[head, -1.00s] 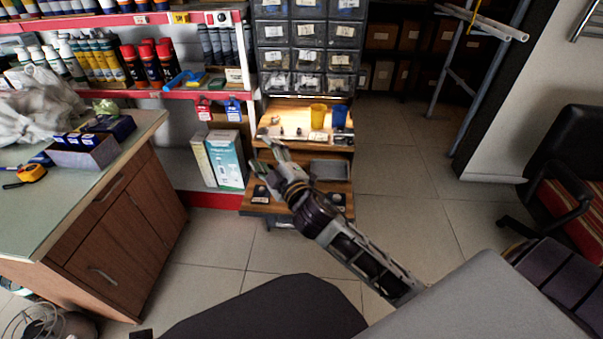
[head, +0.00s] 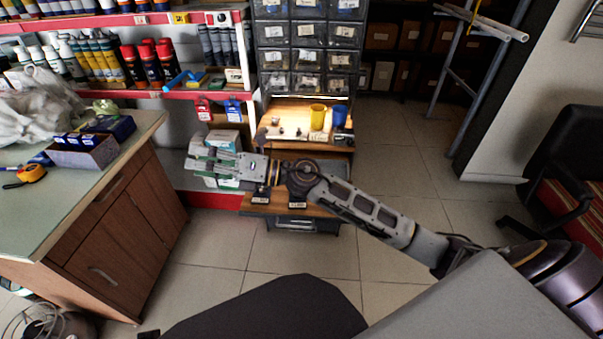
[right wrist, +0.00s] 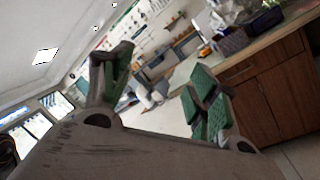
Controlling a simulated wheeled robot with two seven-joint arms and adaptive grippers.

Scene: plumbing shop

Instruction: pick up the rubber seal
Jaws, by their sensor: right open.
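My right gripper (head: 203,158) reaches in from the right and points left, in front of the red-edged shelf and to the left of the small wooden shelf unit. It is open and empty. In the right wrist view its green-padded fingers (right wrist: 158,85) stand apart with nothing between them. Several small parts (head: 282,129) lie on the lit upper wooden shelf (head: 270,138). They are too small for me to tell which is the rubber seal. The right wrist view does not show that shelf. My left gripper is not in view.
A yellow cup (head: 318,116) and a blue cup (head: 340,117) stand on the lit shelf, below the clear drawers (head: 308,58). A cabinet (head: 125,210) with a cluttered top is at left. A black chair (head: 568,150) is at right. The floor (head: 395,180) between is clear.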

